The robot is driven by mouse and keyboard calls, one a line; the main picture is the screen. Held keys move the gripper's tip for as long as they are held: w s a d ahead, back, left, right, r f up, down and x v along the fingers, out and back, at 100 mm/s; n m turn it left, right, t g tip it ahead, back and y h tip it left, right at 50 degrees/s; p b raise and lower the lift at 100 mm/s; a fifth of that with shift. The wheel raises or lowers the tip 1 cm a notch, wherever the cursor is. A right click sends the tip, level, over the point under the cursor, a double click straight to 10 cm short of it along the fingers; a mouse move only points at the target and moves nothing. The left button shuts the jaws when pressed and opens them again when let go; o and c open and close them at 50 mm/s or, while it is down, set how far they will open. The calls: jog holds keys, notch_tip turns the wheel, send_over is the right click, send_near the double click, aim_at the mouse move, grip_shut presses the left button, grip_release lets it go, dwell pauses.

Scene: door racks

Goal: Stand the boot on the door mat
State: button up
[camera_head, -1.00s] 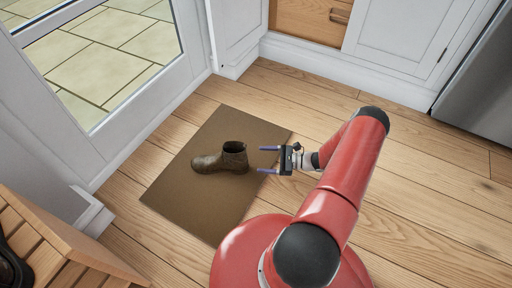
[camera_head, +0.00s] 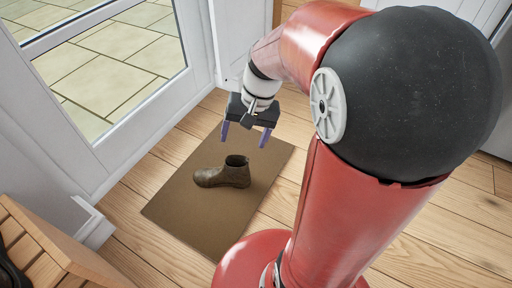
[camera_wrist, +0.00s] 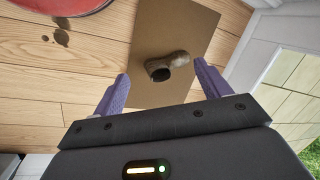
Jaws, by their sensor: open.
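The brown boot (camera_head: 225,173) stands upright on its sole on the brown door mat (camera_head: 203,222), with its toe to the left and its open top facing up. In the wrist view the boot (camera_wrist: 168,68) shows on the mat (camera_wrist: 205,22), ahead of the fingers. My gripper (camera_head: 245,139) is raised above the far part of the mat, fingers pointing down. It is open and empty, and clear of the boot. In the wrist view the two purple fingers of my gripper (camera_wrist: 161,88) are wide apart.
A glass door (camera_head: 110,70) in a white frame stands to the left of the mat. A wooden slatted bench (camera_head: 40,245) is at the lower left, with a dark object (camera_head: 12,272) on it. Bare wooden floor (camera_head: 155,180) surrounds the mat.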

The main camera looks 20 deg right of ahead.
jog(key=s+a+r+n+t+h, duration=0.2)
jog(key=s+r, duration=0.5)
jog(key=s, duration=0.4)
jog(key=n+t+h, duration=0.1)
jog(key=n+t, duration=0.1)
jog(key=t, duration=0.1)
jog(key=shift+r+n, duration=0.4)
